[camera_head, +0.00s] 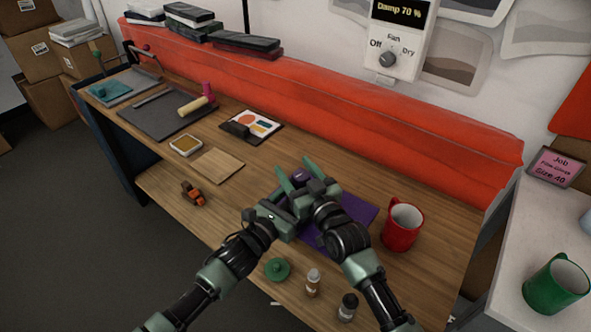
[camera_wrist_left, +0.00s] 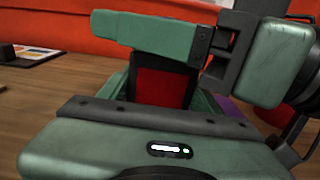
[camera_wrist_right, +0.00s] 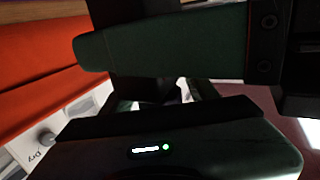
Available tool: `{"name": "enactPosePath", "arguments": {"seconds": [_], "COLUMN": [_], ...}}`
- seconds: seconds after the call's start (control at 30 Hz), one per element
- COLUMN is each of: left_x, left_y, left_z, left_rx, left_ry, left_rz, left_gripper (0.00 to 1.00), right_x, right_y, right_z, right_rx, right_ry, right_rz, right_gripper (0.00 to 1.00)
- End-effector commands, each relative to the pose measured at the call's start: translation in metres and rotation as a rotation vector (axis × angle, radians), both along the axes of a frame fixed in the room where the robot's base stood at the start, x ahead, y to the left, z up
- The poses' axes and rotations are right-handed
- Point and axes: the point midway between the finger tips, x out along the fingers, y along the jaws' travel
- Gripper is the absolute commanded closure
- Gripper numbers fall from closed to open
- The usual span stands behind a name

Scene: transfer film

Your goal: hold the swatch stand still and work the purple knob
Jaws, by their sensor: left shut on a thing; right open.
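The swatch stand (camera_wrist_left: 163,86), a dark frame with a red face, stands between the fingers of my left gripper (camera_wrist_left: 155,70) in the left wrist view. That gripper is shut on it. In the head view my grippers cover most of the stand. A small purple part, which looks like the knob (camera_head: 300,175), shows between the green fingers of my right gripper (camera_head: 299,170). The right gripper is open around it; I cannot tell whether a finger touches it. The right wrist view is dark and shows the knob unclearly.
A purple mat (camera_head: 356,208) lies under my grippers. A red mug (camera_head: 402,228) stands close on the right. A green lid-like piece (camera_head: 277,269) and two small bottles (camera_head: 313,281) stand at the front. A wooden square (camera_head: 217,165) lies left. Red padding (camera_head: 330,110) runs behind the bench.

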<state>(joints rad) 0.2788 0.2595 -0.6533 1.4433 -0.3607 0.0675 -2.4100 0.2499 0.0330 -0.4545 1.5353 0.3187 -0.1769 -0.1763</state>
Motion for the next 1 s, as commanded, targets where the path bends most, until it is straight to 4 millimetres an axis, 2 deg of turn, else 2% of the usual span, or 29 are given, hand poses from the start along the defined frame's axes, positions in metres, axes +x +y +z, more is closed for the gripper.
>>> {"name": "enactPosePath", "arguments": {"seconds": [0.07,0.17,0.2,0.3,0.47,0.8,1.0], "left_x": [0.0,0.0,0.0,0.0,0.0,-0.001,-0.001], "left_y": [0.0,0.0,0.0,0.0,0.0,-0.001,-0.002], "left_z": [0.0,0.0,0.0,0.0,0.0,-0.001,-0.001], "left_rx": [-0.001,-0.001,0.0,0.0,0.0,0.0,0.0], "left_ry": [0.001,0.001,0.001,0.001,0.001,0.001,0.002], "left_rz": [0.0,0.0,0.0,0.0,0.0,-0.001,-0.002], "left_gripper": [0.91,0.91,0.91,0.91,0.91,0.91,0.91], "right_x": [0.0,0.0,0.0,0.0,0.0,-0.004,-0.006], "right_y": [0.0,0.0,0.0,0.0,0.001,0.01,0.01], "right_z": [0.0,0.0,0.0,0.0,0.002,0.006,0.004], "right_rx": [0.0,0.0,0.0,0.0,-0.003,-0.004,0.003], "right_ry": [0.0,0.0,0.0,0.0,-0.006,-0.017,-0.008], "right_rz": [0.0,0.0,0.0,0.0,0.019,0.214,0.269], "right_gripper": [0.41,0.66,0.77,1.0,1.0,1.0,1.0]}}
